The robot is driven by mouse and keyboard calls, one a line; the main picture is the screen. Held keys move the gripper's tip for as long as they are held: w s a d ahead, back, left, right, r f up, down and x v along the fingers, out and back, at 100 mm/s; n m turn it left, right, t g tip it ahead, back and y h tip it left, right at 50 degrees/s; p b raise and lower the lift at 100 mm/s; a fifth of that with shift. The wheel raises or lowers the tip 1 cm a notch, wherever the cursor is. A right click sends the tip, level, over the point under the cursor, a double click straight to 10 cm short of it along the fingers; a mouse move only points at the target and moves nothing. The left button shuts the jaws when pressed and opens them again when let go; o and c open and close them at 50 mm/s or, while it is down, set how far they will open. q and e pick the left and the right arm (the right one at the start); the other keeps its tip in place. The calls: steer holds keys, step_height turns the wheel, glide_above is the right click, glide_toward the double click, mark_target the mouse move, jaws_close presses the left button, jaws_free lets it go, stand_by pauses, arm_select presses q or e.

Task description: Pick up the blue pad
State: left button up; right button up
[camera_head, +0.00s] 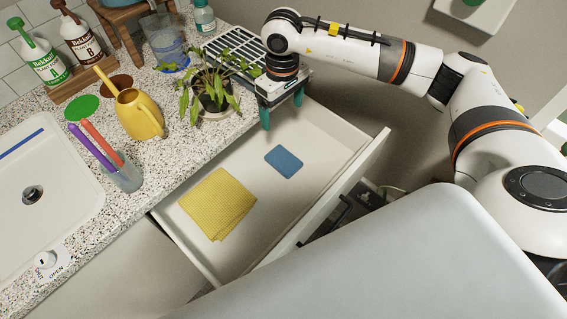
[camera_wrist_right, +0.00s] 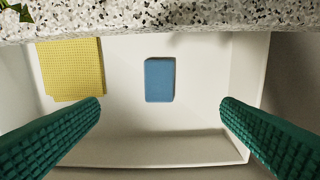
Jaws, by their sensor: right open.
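The blue pad (camera_head: 284,161) lies flat in the open drawer (camera_head: 316,128), near its right side. It also shows in the right wrist view (camera_wrist_right: 159,80), upper middle, between the two finger tips. My right gripper (camera_head: 283,112) is above the drawer, behind the pad in the head view. Its green fingers (camera_wrist_right: 160,100) are wide apart and empty in the right wrist view, and the pad sits clear of both. My left gripper is not in view.
A yellow cloth (camera_head: 217,204) lies left of the pad. The speckled counter (camera_head: 165,150) edges the drawer. The drawer's front panel (camera_head: 345,185) stands at the right.

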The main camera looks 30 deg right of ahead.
steer(key=b, duration=0.5)
glide_above(281, 157)
step_height(281, 157, down, 6)
steer(key=f, duration=0.2)
steer(key=f+p, duration=0.1)
steer(key=f, duration=0.3)
steer(key=shift+s+d+f, duration=0.1)
steer(key=shift+d+f, duration=0.15)
steer(key=shift+f, duration=0.15)
steer(key=shift+a+f+p, duration=0.2)
steer(key=shift+f+p, duration=0.6)
steer(key=shift+f, duration=1.95)
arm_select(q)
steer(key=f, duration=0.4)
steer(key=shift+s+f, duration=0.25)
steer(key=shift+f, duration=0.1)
arm_select(e)
steer(key=shift+c, duration=0.4)
steer(key=c, duration=1)
steer(key=shift+r, duration=0.1)
arm_select(q)
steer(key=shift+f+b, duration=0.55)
steer(key=shift+b, duration=0.05)
arm_select(e)
step_height(281, 157, up, 10)
